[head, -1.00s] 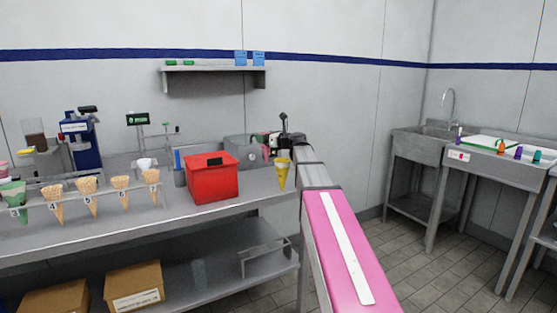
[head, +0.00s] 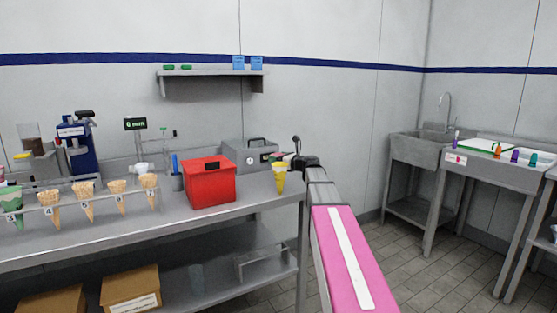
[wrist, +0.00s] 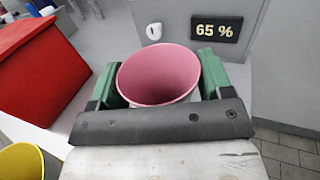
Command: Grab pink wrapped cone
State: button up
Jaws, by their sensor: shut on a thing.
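The pink wrapped cone (wrist: 160,76) sits between the green finger pads of my gripper (wrist: 158,84) in the wrist view. Its round open mouth faces the camera, and its lower part is hidden by the gripper body. My gripper is shut on it, with one pad on each side. In the head view my gripper (head: 279,157) is small, at the far end of my arm beside the grey box. The cone is mostly hidden there.
A yellow cone (head: 280,178) stands near the counter's right end, close to my gripper; it also shows in the wrist view (wrist: 20,162). A red box (head: 209,183) is left of it. Several numbered cones (head: 87,207) stand further left. A grey box (head: 250,153) is behind.

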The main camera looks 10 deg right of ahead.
jog(key=o, duration=0.7)
jog(key=shift+r, duration=0.1)
